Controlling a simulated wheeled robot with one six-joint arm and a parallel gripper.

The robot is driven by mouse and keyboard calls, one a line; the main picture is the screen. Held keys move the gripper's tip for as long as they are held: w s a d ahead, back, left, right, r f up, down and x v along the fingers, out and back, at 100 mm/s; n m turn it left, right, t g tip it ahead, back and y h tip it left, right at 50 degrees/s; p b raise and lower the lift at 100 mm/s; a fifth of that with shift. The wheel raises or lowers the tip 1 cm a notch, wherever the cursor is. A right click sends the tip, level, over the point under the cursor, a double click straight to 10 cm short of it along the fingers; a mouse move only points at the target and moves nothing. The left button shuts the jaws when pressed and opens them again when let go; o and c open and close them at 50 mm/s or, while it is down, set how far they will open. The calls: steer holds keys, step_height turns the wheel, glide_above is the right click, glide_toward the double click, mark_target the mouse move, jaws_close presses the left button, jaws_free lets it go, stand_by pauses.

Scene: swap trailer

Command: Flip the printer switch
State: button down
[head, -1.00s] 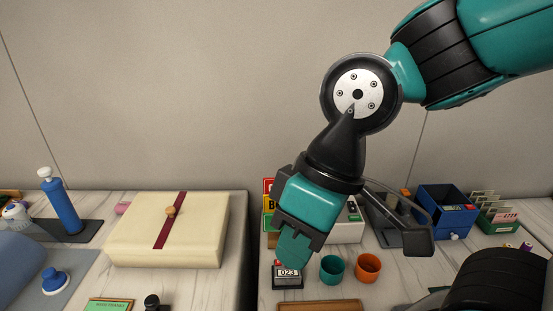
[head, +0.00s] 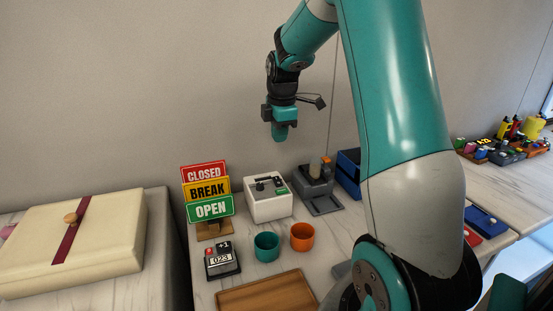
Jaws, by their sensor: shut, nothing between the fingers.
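A white box-shaped device (head: 268,205) stands on the marble-look table in the head view. It has dark parts on top and a small green patch on its front right; it looks like the printer, but I cannot tell for sure. I cannot make out which part is its switch or how it is set. My gripper (head: 279,134) points down, shut and empty, in the air above and behind the device, in front of the wall. It touches nothing.
Left of the device stands a CLOSED/BREAK/OPEN sign (head: 208,190), with a black counter (head: 222,261) in front. A teal cup (head: 267,247), an orange cup (head: 302,237) and a wooden tray (head: 268,299) are nearer. A grey machine (head: 316,190) and blue box (head: 348,170) stand right.

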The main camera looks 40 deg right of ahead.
mark_target(276, 178)
steer(key=f, duration=0.4)
steer(key=w+f, duration=0.1)
steer(key=f, duration=0.8)
steer(key=shift+w+d, duration=0.25)
steer(key=shift+w, duration=0.05)
steer(key=shift+p, duration=0.55)
